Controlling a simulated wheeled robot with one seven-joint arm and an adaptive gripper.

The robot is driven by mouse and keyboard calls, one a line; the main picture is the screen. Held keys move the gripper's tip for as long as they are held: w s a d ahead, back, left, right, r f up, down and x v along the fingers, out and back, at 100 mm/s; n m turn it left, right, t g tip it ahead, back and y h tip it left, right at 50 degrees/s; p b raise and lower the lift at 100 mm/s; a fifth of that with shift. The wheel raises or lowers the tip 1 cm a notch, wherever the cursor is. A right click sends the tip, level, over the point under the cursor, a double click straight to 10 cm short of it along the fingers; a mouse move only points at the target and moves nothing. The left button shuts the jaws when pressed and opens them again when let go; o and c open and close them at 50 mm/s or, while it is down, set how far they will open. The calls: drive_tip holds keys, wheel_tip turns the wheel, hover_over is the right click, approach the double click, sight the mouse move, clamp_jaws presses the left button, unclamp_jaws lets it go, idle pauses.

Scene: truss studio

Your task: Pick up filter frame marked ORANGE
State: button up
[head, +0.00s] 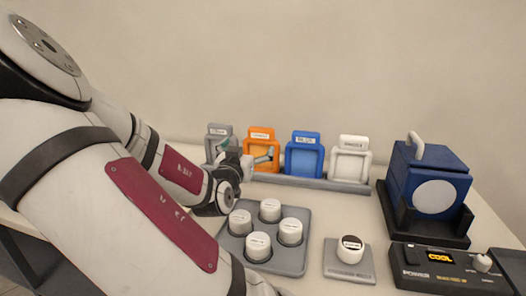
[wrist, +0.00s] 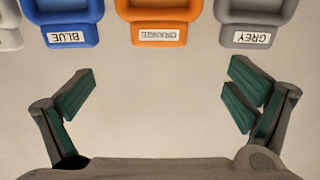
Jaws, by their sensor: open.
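The orange filter frame (head: 260,135) stands upright in the grey rack at the back of the table, between the grey and blue frames. In the wrist view the orange frame (wrist: 158,33) is at the top middle, its ORANGE label upside down. My gripper (wrist: 158,95) is open and empty, with its green-padded fingers spread wide and the orange frame centred beyond the gap between them. In the head view my gripper (head: 236,155) is in front of the grey and orange frames and partly hides them. It does not visibly touch the orange frame.
Neighbouring frames are grey (head: 217,130), blue (head: 304,155) and white (head: 350,158), in the grey rack (head: 335,184). A tray (head: 280,261) of white knobs, a single-knob plate (head: 350,272), a blue lamp box (head: 436,165) and a control box (head: 415,274) stand nearer and to the right.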

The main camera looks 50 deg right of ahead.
sight(260, 130)
drive_tip(key=b+x, duration=0.1)
drive_tip(key=x, duration=0.7)
drive_tip(key=shift+d, duration=0.2)
drive_tip(key=shift+r+x, duration=0.15)
drive_tip(key=shift+x, duration=1.2)
drive_tip(key=shift+r+x, duration=0.15)
drive_tip(key=shift+x, duration=1.2)
drive_tip(key=c, duration=1.9)
